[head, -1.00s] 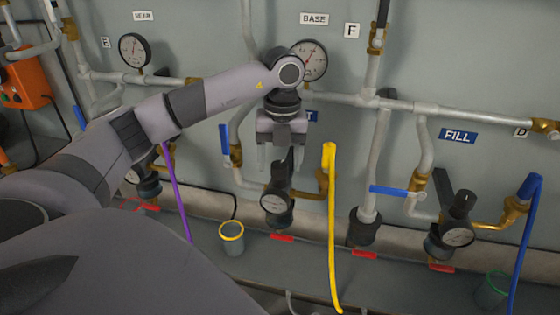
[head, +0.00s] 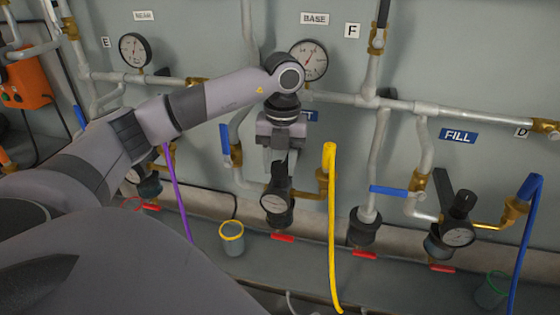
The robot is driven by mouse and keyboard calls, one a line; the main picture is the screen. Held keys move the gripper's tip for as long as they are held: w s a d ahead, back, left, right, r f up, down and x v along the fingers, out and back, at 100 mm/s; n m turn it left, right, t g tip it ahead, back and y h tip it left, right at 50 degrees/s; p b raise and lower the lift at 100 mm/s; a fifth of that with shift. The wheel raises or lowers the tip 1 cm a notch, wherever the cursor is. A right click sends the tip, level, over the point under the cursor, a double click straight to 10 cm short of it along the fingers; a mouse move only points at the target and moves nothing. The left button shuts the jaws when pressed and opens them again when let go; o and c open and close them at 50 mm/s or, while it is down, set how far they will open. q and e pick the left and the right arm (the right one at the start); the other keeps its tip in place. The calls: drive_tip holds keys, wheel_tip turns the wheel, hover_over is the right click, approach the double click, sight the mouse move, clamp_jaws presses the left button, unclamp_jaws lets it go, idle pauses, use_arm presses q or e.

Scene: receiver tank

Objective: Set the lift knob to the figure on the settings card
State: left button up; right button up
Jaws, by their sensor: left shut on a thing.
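My left gripper (head: 280,165) reaches in from the upper left and points down at a dark regulator with a small gauge (head: 274,202), below a blue sign (head: 311,116) of which only the final T shows. The gripper is shut on the dark knob (head: 281,181) at the top of this regulator. The fingers and wrist hide most of the knob, so its setting cannot be read. The small gauge's figures are too small to read. I cannot make out a settings card. My right gripper is not in view.
A yellow hose (head: 331,230) hangs just right of the regulator, and a blue-handled valve (head: 226,143) is to its left. A yellow-rimmed cup (head: 231,238) stands on the ledge. The FILL sign (head: 458,136) and its regulator (head: 452,234) are further right. The BASE gauge (head: 310,60) is above.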

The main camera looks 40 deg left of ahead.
use_arm(q)
drive_tip(key=m, duration=0.5)
drive_tip(key=shift+a, duration=0.1)
drive_tip(key=m, duration=1)
drive_tip(key=shift+a+m, duration=0.15)
drive_tip(key=shift+m, duration=0.25)
drive_tip(key=shift+r+m+t, duration=0.1)
drive_tip(key=shift+m+t, duration=0.2)
drive_tip(key=shift+m, duration=2)
drive_tip(key=o, duration=1.1)
drive_tip(key=shift+c, duration=0.2)
